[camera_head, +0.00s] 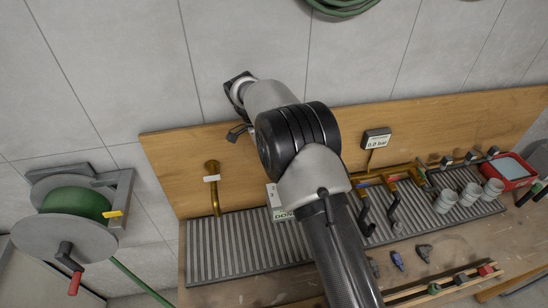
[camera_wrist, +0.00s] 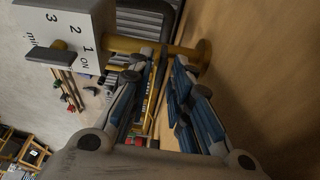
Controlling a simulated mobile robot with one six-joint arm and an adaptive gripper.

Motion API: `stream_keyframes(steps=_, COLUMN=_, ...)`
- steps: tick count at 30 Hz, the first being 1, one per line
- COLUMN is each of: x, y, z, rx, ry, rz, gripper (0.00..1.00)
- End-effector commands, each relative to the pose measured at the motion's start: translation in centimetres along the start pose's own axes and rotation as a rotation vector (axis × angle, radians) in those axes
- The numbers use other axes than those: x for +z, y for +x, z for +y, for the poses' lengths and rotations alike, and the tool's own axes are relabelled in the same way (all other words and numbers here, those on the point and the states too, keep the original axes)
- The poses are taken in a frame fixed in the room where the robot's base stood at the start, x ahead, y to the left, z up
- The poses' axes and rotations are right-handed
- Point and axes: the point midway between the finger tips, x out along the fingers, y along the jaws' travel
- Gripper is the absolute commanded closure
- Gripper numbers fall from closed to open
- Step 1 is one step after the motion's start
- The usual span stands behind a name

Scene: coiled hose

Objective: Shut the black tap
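My gripper (camera_wrist: 165,65) is open in the wrist view, with blue-padded fingers apart and nothing visibly held. A brass pipe with a round flange (camera_wrist: 203,55) runs behind the fingertips; contact cannot be told. A white timer box (camera_wrist: 88,22) marked 1, 2, 3, min and ON sits at its left end, with a dark lever (camera_wrist: 50,58) on it. In the head view my gripper (camera_head: 237,132) is mostly hidden by my arm. Two dark tap spouts or handles (camera_head: 364,214) and (camera_head: 393,211) hang at the brass manifold (camera_head: 395,178). Which one is the black tap cannot be told.
A wooden backboard (camera_head: 175,165) stands behind a ribbed grey tray (camera_head: 235,250). A brass standpipe (camera_head: 213,190) is left of my arm. A gauge (camera_head: 376,139) reads 0.0 bar. Cups (camera_head: 445,202) and a red box (camera_head: 508,170) stand right. A hose reel (camera_head: 68,220) is left.

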Motion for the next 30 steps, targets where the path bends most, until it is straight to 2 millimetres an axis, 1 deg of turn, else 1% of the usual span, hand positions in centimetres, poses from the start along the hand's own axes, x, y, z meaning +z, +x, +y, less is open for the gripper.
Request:
stream_keyframes(steps=1, x=-0.2, y=-0.7, z=-0.1, rx=-0.002, ry=0.001, rz=-0.001, gripper=0.81)
stream_keyframes(steps=3, x=-0.4, y=-1.4, z=-0.1, rx=-0.003, ry=0.001, rz=-0.001, gripper=0.81)
stream_keyframes(steps=18, x=-1.9, y=-6.1, z=0.0, rx=-0.002, ry=0.0, rz=-0.001, gripper=0.81)
stream_keyframes(steps=21, x=-1.9, y=-6.3, z=0.0, rx=-0.001, ry=0.0, rz=-0.001, gripper=0.81)
stream_keyframes(steps=30, x=-1.9, y=-6.2, z=0.0, rx=-0.001, ry=0.0, rz=0.0, gripper=0.81)
